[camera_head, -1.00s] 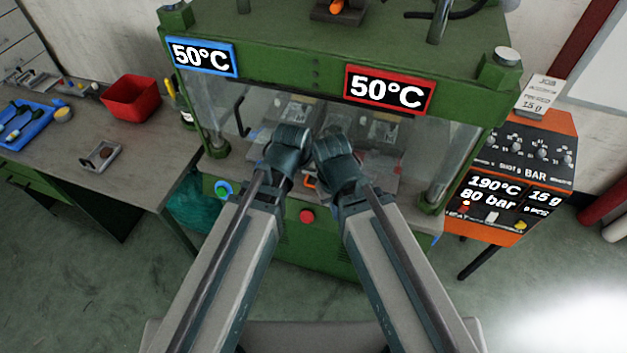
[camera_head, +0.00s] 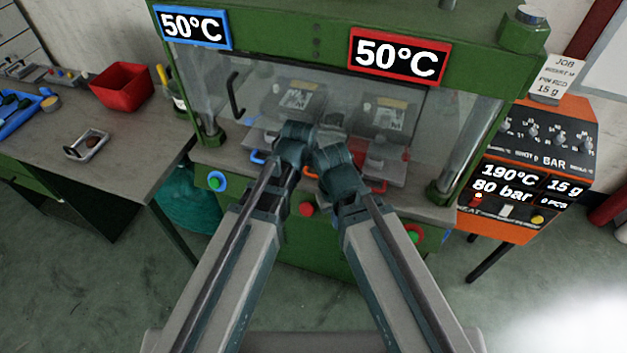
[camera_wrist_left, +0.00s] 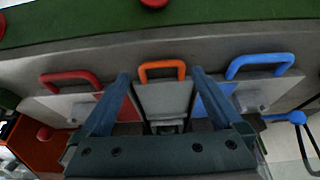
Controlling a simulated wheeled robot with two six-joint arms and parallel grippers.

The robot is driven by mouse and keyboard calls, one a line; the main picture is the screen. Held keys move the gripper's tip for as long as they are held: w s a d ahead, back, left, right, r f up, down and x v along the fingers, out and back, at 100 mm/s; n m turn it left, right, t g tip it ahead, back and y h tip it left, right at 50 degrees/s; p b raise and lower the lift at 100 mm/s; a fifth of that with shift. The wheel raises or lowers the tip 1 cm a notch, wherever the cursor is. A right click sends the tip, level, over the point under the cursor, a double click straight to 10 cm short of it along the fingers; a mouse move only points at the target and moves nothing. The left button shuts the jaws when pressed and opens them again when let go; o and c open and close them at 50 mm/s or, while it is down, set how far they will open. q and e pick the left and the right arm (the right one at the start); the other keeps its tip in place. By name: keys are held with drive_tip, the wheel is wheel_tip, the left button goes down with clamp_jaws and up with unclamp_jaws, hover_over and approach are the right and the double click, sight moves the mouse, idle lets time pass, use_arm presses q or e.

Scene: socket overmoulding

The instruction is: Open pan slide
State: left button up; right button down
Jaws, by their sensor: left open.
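In the left wrist view an orange handle (camera_wrist_left: 162,66) stands at the edge of a narrow grey plate (camera_wrist_left: 165,98), which looks like the pan slide. My left gripper (camera_wrist_left: 160,76) is open, with one finger on each side of this handle and plate; I cannot tell whether they touch. A red handle (camera_wrist_left: 70,77) and a blue handle (camera_wrist_left: 262,64) on wider plates flank it.
The green press (camera_head: 300,35) has a clear guard (camera_head: 250,95) above the plates. An orange control unit (camera_head: 535,165) stands at right. A workbench (camera_head: 100,185) with a red bin (camera_head: 121,86) is at left.

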sight(314, 175)
use_arm(q)
drive_tip(key=shift+b+x, duration=0.95)
drive_tip(key=shift+x, duration=0.65)
drive_tip(key=shift+r, duration=0.1)
use_arm(e)
wheel_tip(314, 175, down, 3)
drive_tip(key=shift+r, duration=0.1)
use_arm(q)
clamp_jaws()
